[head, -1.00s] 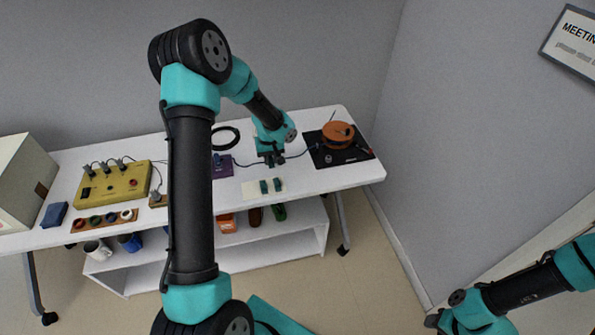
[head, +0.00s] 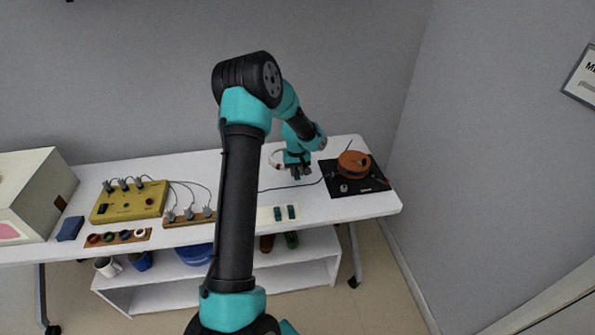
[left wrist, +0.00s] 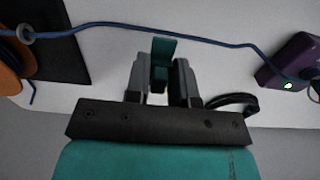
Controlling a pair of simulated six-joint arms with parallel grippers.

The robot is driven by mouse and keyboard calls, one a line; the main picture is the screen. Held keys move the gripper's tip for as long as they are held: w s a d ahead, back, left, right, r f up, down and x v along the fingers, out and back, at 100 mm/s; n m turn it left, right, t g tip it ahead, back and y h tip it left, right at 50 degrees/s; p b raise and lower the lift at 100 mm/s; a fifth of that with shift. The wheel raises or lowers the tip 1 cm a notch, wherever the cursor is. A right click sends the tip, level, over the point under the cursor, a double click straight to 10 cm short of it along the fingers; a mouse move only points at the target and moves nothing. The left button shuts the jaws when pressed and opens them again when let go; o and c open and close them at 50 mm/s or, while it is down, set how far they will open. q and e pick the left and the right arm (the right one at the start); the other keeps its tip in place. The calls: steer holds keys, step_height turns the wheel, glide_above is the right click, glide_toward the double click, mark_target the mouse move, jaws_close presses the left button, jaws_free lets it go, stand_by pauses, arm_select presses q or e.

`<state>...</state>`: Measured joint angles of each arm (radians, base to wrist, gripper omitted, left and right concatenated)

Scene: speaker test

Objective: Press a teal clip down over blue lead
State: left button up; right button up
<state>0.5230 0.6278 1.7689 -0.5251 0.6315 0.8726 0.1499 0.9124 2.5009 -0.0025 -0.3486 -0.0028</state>
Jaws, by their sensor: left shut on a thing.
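My left gripper (head: 300,173) is low over the white table, left of the black mat. In the left wrist view its fingers (left wrist: 160,82) are shut on a teal clip (left wrist: 163,50). The blue lead (left wrist: 215,43) runs across just beyond the clip's far end; I cannot tell whether they touch. In the head view the lead (head: 318,183) passes by the gripper to the mat. Two other teal clips (head: 285,212) stand on a cream card (head: 264,218) in front of the gripper. My right gripper is out of view.
An orange spool (head: 353,164) sits on the black mat (head: 375,182). A purple box (left wrist: 290,60) at the lead's other end is hidden behind my arm in the head view. A yellow box (head: 130,203) and plugs stand left. Bare table (head: 325,205) lies right of the card.

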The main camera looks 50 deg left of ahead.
mark_target(297, 187)
arm_select(q)
steer(key=shift+f, duration=2.8)
steer(key=shift+f, duration=0.6)
stand_by(0.4)
steer(key=o, duration=0.9)
steer(key=shift+c, duration=0.2)
steer(key=shift+r, duration=0.15)
steer(key=shift+r, duration=3.65)
